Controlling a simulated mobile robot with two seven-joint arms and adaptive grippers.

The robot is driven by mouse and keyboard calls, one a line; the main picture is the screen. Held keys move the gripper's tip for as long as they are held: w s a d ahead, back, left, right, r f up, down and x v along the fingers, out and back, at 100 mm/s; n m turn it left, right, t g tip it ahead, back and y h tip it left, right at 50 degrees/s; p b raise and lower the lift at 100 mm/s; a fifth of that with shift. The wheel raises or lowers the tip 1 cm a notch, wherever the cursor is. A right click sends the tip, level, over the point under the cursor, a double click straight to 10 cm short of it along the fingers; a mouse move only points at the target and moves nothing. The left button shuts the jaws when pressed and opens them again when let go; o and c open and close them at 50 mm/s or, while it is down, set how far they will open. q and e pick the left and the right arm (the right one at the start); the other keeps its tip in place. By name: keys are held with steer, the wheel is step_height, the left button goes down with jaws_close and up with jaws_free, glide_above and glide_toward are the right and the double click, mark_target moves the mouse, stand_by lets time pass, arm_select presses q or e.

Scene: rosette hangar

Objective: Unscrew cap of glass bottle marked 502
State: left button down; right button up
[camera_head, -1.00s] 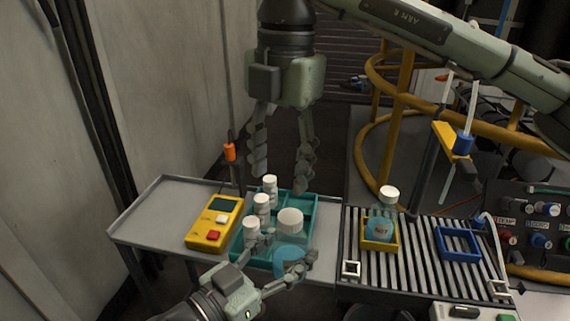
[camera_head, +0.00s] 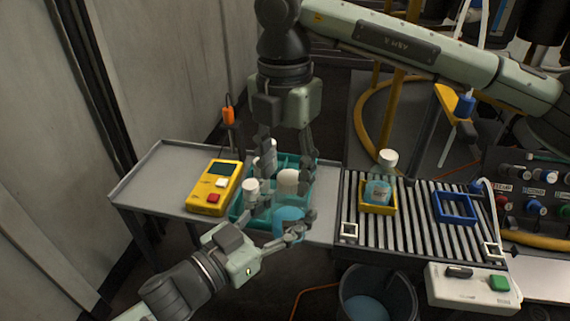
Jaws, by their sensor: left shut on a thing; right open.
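A glass bottle (camera_head: 288,222) with blue liquid and a wide white cap (camera_head: 288,182) stands at the right front of the teal tray; its label cannot be read. My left gripper (camera_head: 273,221) is shut on this bottle low down, its fingers on either side. My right gripper (camera_head: 285,175) points straight down from above, open, with its fingers around the cap's sides; whether they touch it I cannot tell. A second glass bottle (camera_head: 377,191) with blue liquid and a white cap stands in the yellow holder on the rollers; its label is too small to read surely.
The teal tray (camera_head: 238,214) also holds small white bottles (camera_head: 251,190), partly hidden by my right gripper. A yellow meter (camera_head: 214,188) lies left of it. An empty blue holder (camera_head: 455,208) sits on the roller conveyor (camera_head: 415,225). A bucket (camera_head: 377,295) stands in front. The side table's left end is clear.

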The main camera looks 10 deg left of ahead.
steer(key=shift+a, duration=0.1)
jaws_close()
steer(key=n, duration=0.4)
steer(key=shift+s+r+n, duration=0.1)
steer(key=shift+n, duration=0.2)
steer(key=n, duration=0.4)
steer(key=shift+n, duration=0.4)
steer(key=n, duration=0.7)
steer(key=shift+s+d+n, duration=0.1)
steer(key=shift+d+n, duration=0.15)
steer(key=shift+n, duration=0.05)
steer(key=n, duration=0.7)
steer(key=shift+d, duration=0.1)
steer(key=n, duration=1)
steer(key=shift+w, duration=0.3)
steer(key=n, duration=0.4)
steer(key=shift+w+r+n, duration=0.1)
steer(key=shift+w+n, duration=0.05)
steer(key=shift+n, duration=0.25)
steer(key=n, duration=0.4)
steer(key=shift+w, duration=0.15)
steer(key=shift+d, duration=0.1)
steer(key=shift+r, duration=0.15)
